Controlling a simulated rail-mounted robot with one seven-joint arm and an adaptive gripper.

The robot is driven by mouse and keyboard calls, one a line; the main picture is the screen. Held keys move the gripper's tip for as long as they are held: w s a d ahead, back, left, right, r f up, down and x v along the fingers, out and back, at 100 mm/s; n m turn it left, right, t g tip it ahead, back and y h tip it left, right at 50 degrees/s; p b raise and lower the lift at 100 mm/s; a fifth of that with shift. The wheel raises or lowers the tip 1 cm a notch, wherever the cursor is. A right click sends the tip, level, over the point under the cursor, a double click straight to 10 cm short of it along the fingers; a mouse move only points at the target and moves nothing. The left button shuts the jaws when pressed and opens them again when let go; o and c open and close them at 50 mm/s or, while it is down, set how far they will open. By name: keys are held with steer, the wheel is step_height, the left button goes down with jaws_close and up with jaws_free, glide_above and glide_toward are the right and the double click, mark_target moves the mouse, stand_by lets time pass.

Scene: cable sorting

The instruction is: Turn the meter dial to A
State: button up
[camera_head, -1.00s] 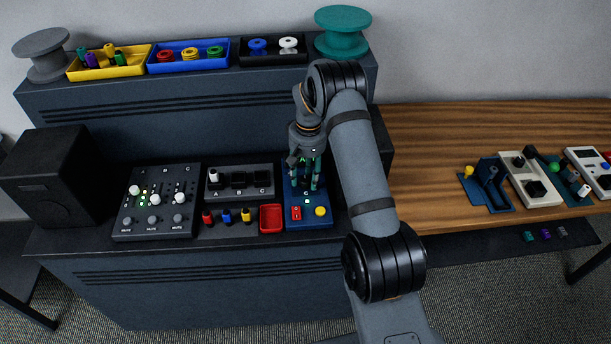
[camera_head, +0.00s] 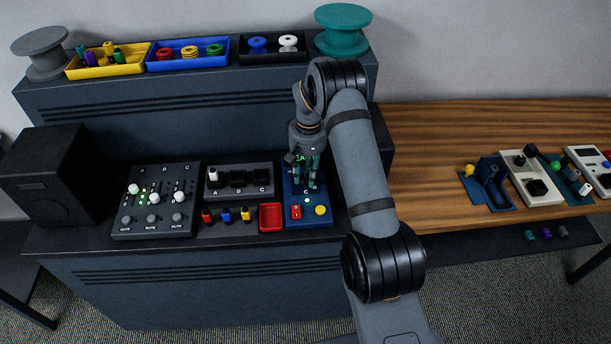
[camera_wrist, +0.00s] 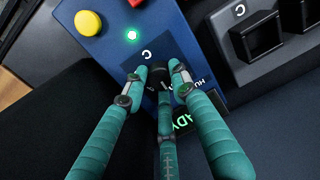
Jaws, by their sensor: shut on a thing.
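The blue meter (camera_head: 318,210) stands at the right end of the dark console. It also shows in the wrist view (camera_wrist: 207,88), with a green light, a letter C beside the light, and a partly hidden display with green letters. Its black dial (camera_wrist: 158,77) is between the teal fingertips of my gripper (camera_wrist: 158,74), which is pointed down at the meter in the head view (camera_head: 307,180). My gripper is shut on the dial. The fingers hide much of the dial, and I cannot tell which letter it points to.
A yellow button (camera_head: 320,210) and a red switch (camera_head: 296,212) sit on the meter's front part. A red tray (camera_head: 271,218) and a black socket panel (camera_head: 240,193) stand close at its left. The slider panel (camera_head: 153,220) is farther left.

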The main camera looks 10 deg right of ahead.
steer(key=m+b, duration=0.2)
steer(key=b, duration=0.1)
steer(key=shift+f+m, duration=0.25)
steer(key=shift+m, duration=0.15)
steer(key=m+b, duration=0.2)
steer(key=shift+m+b, duration=0.35)
steer(key=shift+m, duration=0.05)
steer(key=m+b, duration=0.4)
steer(key=m, duration=0.1)
steer(key=shift+r, duration=0.2)
steer(key=shift+m, duration=0.4)
steer(key=o, duration=1.1)
steer(key=shift+c, duration=0.2)
steer(key=shift+o, duration=0.5)
steer(key=shift+r, duration=0.1)
